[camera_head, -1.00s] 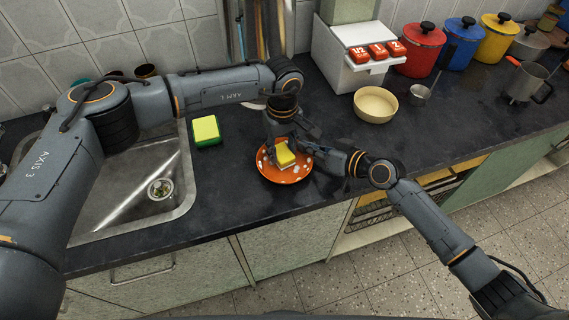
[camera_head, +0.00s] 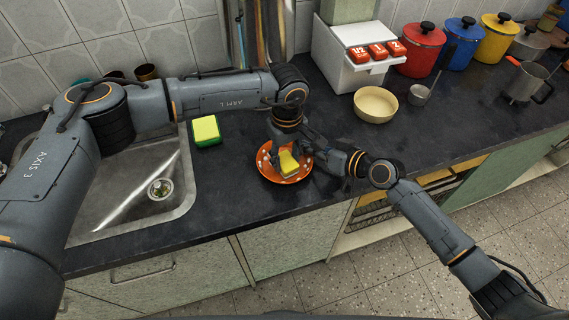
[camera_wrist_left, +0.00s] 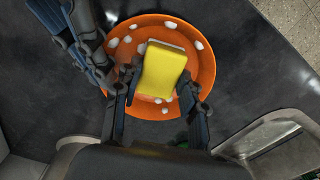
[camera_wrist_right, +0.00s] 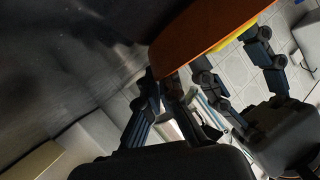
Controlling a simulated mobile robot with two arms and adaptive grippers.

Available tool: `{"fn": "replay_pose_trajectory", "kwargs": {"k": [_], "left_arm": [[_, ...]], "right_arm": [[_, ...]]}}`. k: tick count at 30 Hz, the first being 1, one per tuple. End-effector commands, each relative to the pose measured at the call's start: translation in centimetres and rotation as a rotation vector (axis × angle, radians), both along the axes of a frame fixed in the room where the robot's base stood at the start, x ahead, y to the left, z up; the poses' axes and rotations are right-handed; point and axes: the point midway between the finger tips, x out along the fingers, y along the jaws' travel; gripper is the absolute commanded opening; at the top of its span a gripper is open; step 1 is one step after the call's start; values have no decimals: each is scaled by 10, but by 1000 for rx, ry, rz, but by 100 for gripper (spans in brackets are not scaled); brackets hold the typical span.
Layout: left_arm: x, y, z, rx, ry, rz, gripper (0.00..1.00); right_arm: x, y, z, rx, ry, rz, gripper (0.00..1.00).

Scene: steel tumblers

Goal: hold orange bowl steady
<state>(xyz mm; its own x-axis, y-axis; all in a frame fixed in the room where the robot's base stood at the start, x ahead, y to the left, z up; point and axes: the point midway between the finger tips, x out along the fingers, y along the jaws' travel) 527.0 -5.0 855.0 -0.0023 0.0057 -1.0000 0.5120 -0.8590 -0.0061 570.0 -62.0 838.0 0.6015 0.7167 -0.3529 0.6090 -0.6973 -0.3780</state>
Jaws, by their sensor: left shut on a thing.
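The orange bowl (camera_head: 263,167), with white spots inside, sits on the dark counter near its front edge. My left gripper (camera_wrist_left: 157,90) is over the bowl, shut on a yellow sponge (camera_wrist_left: 163,72) that it holds inside the bowl; the sponge also shows in the head view (camera_head: 289,163). My right gripper (camera_wrist_right: 160,82) is at the bowl's right rim in the head view. In the right wrist view, its fingertips close around the edge of the orange bowl (camera_wrist_right: 205,30). The left hand partly hides the bowl in the head view.
A green and yellow sponge (camera_head: 206,130) lies beside the sink (camera_head: 120,205) on the left. The counter right of my right gripper is clear.

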Motion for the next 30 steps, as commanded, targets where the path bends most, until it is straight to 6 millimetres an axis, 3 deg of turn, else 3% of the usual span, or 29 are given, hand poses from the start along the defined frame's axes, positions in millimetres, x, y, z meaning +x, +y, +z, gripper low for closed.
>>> {"fn": "replay_pose_trajectory", "kwargs": {"k": [14,30], "left_arm": [[-6,-2,0,-1,1,0,16],[28,10,-2,-1,-1,1,16]], "right_arm": [[-2,0,-5,-7,8,2,0],[-2,0,-5,-7,8,2,0]]}}
